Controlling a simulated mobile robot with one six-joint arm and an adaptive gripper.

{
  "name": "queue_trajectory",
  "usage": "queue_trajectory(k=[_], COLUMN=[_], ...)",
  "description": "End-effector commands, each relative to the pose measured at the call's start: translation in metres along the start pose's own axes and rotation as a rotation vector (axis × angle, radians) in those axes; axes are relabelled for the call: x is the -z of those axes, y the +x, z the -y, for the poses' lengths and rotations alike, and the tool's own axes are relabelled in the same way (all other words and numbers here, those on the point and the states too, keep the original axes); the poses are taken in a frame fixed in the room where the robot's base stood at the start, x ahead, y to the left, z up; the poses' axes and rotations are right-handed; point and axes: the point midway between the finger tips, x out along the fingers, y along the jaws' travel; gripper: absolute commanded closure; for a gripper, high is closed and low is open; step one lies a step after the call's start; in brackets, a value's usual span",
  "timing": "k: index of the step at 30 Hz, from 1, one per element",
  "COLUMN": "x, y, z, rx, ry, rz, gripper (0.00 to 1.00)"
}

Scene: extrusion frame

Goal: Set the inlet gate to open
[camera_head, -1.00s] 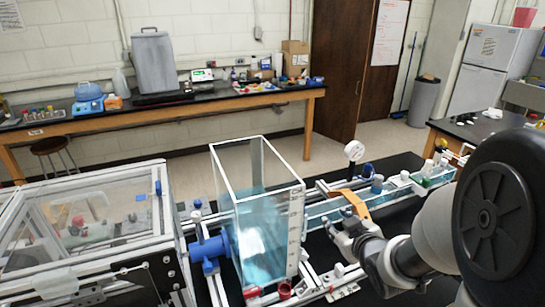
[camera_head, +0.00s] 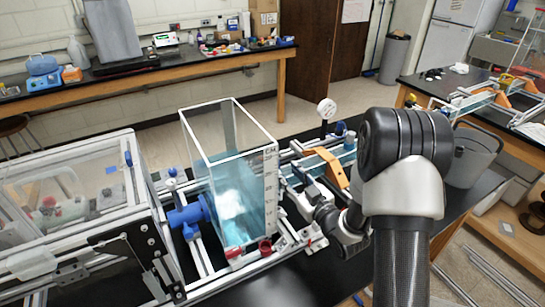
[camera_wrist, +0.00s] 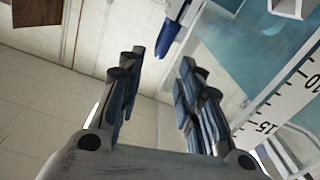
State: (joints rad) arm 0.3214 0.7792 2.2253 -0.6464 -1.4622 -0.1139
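A clear tank (camera_head: 232,180) of blue water, with a printed scale on its right side, stands at the middle of the black bench. A narrow water channel (camera_head: 345,155) runs from it toward the back right, under an orange arched strip (camera_head: 327,165). My gripper (camera_head: 297,196) is just right of the tank, near the channel's start. In the wrist view my gripper (camera_wrist: 160,85) has its fingers apart, with nothing between them. A blue-tipped pale part (camera_wrist: 172,32) is beyond the fingertips, apart from them. I cannot tell for sure which part is the inlet gate; my arm hides some of the channel.
A blue pipe fitting (camera_head: 188,215) joins the tank's left side near a framed clear enclosure (camera_head: 70,205). Red caps (camera_head: 265,247) sit at the tank's front base. A round gauge (camera_head: 326,108) stands behind the channel. A grey bin (camera_head: 472,155) is right of my arm.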

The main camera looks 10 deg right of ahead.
Motion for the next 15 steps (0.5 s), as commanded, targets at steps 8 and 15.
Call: queue_trajectory(k=[8, 15], x=[-0.001, -0.001], y=[0.062, 0.097], z=[0.001, 0.000], rx=[0.002, 0.000], ry=[-0.001, -0.001], rz=[-0.001, 0.000], gripper=[0.67, 0.67])
